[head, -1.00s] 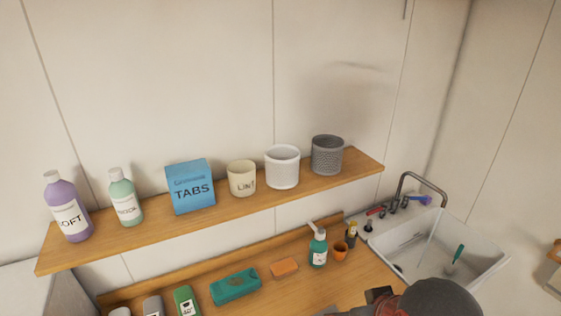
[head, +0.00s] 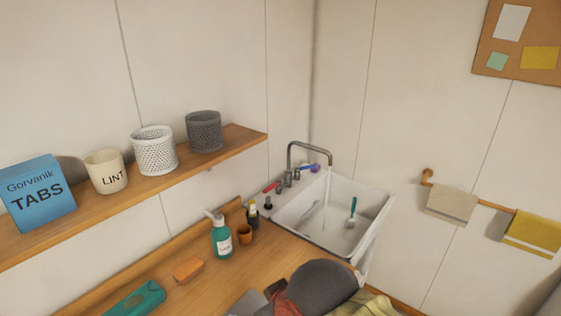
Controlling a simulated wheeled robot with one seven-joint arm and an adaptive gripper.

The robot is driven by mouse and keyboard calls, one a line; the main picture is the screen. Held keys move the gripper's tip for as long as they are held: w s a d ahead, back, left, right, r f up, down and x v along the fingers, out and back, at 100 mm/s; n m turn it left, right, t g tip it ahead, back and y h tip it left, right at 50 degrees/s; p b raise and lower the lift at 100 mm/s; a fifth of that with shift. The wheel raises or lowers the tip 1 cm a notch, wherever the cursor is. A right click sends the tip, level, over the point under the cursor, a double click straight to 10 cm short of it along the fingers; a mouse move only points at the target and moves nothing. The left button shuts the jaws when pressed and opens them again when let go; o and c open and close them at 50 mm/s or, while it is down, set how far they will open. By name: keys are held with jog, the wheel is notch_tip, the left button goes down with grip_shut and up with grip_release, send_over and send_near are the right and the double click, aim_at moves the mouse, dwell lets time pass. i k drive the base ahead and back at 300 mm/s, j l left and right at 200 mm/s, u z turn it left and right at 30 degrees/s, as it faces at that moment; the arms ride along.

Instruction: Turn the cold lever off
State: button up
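The blue-violet lever (head: 311,168), which looks like the cold lever, sticks out to the right of the faucet (head: 308,150) at the back of the sink. A red lever (head: 272,187) sits on the left side of the same faucet. A thin pale streak, like running water, drops from the spout into the white sink (head: 350,195). My gripper cannot be made out. A dark grey rounded shape at the bottom of the head view may be part of my arm, well short of the faucet.
A teal soap pump (head: 222,237), a small orange cup (head: 245,234) and dark bottles (head: 252,214) stand on the wooden counter (head: 210,292) left of the sink. A teal-handled brush (head: 351,212) is in the sink. A shelf (head: 235,145) hangs above the counter; towels (head: 452,204) hang at right.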

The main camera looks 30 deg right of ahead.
aim_at(297, 168)
jog(key=i+l, duration=0.1)
jog(key=l, duration=0.3)
jog(key=i+l, duration=0.15)
jog(key=l, duration=0.25)
jog(key=i+l, duration=0.1)
jog(key=l, duration=0.3)
jog(key=i+l, duration=0.15)
jog(key=l, duration=0.2)
jog(key=i+l, duration=0.1)
jog(key=l, duration=0.3)
jog(key=i+l, duration=0.1)
jog(key=l, duration=0.3)
jog(key=z, duration=0.05)
